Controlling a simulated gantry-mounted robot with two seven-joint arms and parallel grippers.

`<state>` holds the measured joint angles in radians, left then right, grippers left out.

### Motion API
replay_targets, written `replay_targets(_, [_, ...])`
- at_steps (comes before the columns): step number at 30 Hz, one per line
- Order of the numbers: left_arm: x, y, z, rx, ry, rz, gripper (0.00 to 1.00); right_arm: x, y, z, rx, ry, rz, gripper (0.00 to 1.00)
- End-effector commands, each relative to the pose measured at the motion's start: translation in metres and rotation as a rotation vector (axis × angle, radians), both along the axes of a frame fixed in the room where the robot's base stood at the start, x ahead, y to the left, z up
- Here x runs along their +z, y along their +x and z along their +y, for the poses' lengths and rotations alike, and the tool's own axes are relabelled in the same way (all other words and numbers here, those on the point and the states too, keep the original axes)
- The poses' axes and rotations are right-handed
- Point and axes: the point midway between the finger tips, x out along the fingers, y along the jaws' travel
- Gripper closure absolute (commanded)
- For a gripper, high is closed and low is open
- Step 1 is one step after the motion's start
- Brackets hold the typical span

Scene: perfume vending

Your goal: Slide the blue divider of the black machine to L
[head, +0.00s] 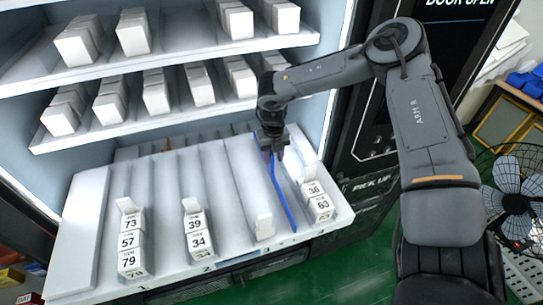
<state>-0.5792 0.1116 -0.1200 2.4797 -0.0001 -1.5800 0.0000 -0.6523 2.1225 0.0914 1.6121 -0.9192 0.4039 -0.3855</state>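The blue divider (281,194) is a long thin strip on the white bottom shelf (240,170) of the black machine (352,165). It runs from the back toward the front edge, between the lane marked 3 and the rightmost lane. My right gripper (272,150) points down at the divider's rear part, with its fingers beside or around the strip. The fingers are small and dark, so I cannot tell whether they are closed on it. My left gripper is not in view.
White numbered boxes stand in lanes on the bottom shelf: 73, 57 and 79 (131,240), 39 and 34 (198,232), and 36 and 63 (318,200). Shelves of white boxes (155,92) hang above. A fan (510,195) stands at the right on the green floor.

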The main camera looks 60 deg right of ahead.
Motion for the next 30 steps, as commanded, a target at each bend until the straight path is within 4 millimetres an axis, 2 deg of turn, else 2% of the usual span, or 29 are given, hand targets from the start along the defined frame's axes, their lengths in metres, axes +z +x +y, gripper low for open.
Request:
replay_targets(11, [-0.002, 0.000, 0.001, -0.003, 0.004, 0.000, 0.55, 0.007, 0.001, 0.001, 0.002, 0.002, -0.004, 0.61])
replay_targets(16, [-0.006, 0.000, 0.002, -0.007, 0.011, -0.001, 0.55, 0.027, 0.002, 0.001, 0.001, 0.000, -0.006, 0.61])
replay_targets(24, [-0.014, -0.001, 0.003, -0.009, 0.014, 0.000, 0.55, 0.074, 0.001, 0.000, 0.001, -0.001, -0.005, 0.61])
replay_targets(30, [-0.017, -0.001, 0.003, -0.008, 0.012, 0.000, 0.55, 0.098, 0.001, 0.000, 0.000, 0.000, -0.003, 0.61])
